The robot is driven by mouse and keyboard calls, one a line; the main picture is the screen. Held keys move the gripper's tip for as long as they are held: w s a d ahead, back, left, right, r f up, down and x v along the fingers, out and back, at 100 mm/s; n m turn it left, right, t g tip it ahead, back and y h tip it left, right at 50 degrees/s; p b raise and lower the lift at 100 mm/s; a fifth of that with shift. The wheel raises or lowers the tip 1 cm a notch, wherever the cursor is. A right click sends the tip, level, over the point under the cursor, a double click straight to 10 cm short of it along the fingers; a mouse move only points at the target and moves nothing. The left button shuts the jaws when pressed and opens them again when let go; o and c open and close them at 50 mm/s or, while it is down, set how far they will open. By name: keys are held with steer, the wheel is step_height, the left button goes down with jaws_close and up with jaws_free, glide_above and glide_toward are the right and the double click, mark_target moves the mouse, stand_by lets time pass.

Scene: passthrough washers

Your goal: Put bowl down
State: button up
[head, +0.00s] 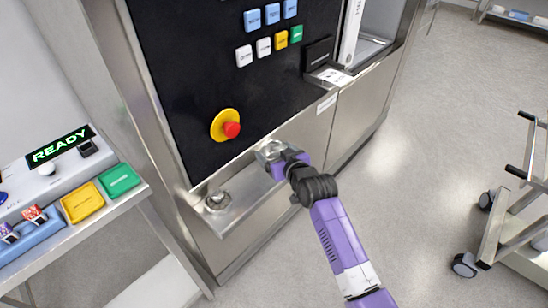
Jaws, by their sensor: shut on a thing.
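A small metal bowl (270,151) is at my gripper (273,160), near the right end of a narrow steel shelf (238,205). The shelf sticks out from the front of the washer. My gripper is shut on the bowl, and the purple and black wrist covers part of the view. I cannot tell whether the bowl touches the shelf. A second small metal bowl (217,201) sits on the left end of the shelf.
A black washer panel (215,70) with coloured buttons and a red emergency stop (231,130) rises behind the shelf. A table (135,205) with a READY display (60,146) stands at left. A wheeled cart (510,225) is at right. The floor between is clear.

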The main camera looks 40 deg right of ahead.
steer(key=shift+w+f, duration=0.2)
steer(key=shift+f, duration=1.15)
